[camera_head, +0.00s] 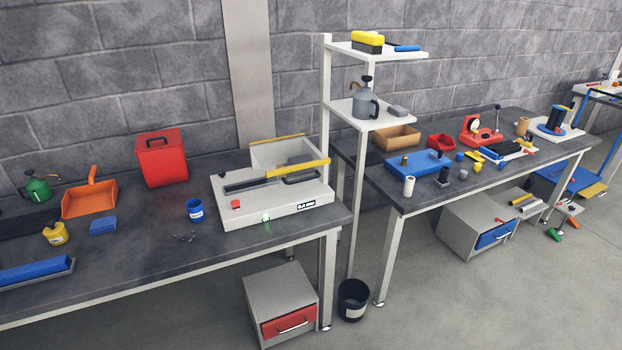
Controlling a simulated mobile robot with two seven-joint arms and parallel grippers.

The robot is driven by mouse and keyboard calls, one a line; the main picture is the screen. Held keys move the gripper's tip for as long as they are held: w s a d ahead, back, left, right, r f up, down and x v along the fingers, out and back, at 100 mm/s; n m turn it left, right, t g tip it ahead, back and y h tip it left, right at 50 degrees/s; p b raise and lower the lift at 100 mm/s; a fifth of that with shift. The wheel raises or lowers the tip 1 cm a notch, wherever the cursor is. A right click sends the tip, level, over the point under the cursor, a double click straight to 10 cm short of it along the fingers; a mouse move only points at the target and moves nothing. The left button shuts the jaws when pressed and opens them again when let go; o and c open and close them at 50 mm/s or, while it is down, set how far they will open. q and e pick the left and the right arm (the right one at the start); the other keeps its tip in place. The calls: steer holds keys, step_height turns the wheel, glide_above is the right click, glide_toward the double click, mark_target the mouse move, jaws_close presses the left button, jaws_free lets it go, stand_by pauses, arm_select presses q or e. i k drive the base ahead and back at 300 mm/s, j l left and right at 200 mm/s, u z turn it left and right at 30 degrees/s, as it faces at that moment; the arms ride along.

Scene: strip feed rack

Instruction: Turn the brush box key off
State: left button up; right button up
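A white box-shaped machine (285,213) sits at the right end of the near left bench. It has a yellow bar (298,168) along its top, a dark slot and a dark handle. A small red control (236,204) is at its front left, and a small green glowing spot (266,217) is on its front face. A dark label (307,206) on the front is too small to read, so I cannot tell whether this is the brush box. No key can be made out clearly. Neither of my grippers is in view.
The left bench (150,262) also holds a red box (162,158), an orange dustpan (90,197) and a blue cup (196,210). A white shelf post (326,120) stands between the benches. A black bin (353,300) and a drawer cabinet (265,290) stand on the floor.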

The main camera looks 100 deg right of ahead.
mark_target(235, 203)
steer(key=z, duration=3.25)
steer(key=i+l+u, duration=0.15)
steer(key=i+l, duration=0.35)
steer(key=i+l+u, duration=0.1)
steer(key=i+l, duration=0.4)
steer(key=l, duration=0.2)
